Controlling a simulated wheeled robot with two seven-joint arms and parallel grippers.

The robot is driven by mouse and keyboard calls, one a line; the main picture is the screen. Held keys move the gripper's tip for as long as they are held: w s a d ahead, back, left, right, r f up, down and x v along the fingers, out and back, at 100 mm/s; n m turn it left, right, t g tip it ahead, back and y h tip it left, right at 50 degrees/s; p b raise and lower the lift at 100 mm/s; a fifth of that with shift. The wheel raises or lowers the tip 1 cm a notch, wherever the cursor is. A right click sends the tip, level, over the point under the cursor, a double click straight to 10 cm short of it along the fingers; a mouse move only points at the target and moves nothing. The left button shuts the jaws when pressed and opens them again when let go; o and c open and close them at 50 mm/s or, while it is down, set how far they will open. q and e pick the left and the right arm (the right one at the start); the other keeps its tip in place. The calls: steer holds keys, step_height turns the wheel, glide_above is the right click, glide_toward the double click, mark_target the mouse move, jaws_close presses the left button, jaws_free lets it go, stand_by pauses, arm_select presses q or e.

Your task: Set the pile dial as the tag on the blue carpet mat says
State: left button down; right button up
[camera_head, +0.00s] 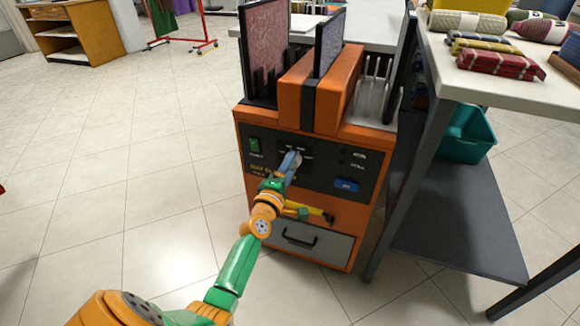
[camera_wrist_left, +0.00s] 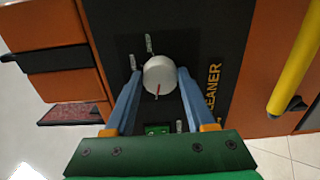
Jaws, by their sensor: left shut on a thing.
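The orange mat cleaner has a dark front panel (camera_head: 325,165) with the pile dial on it. In the left wrist view the dial is a round white knob (camera_wrist_left: 160,74) with a red pointer line toward the picture's bottom, on the green switch side. Small labels (camera_wrist_left: 148,43) surround it. My left gripper (camera_head: 292,160) is shut on the knob, one blue finger on each side; it hides the knob in the head view. I cannot make out a tag on the blue one.
A green switch (camera_head: 254,146), a blue button (camera_head: 346,185) and a yellow handle (camera_head: 305,207) are also on the machine's front. A table (camera_head: 492,84) with rolled and folded textiles stands close on the right, a teal bin (camera_head: 466,135) below.

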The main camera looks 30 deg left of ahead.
stand_by(0.3)
arm_select(q)
steer(key=shift+c, duration=1.2)
jaws_free()
arm_select(e)
steer(key=shift+s, duration=0.1)
arm_select(q)
steer(key=shift+s, duration=0.1)
arm_select(e)
steer(key=shift+r, duration=0.1)
arm_select(q)
steer(key=p+v, duration=0.1)
steer(key=v, duration=0.6)
steer(key=shift+p, duration=0.4)
arm_select(e)
steer(key=shift+s+d+r, duration=0.1)
steer(key=shift+s+d, duration=0.65)
steer(key=shift+s, duration=0.05)
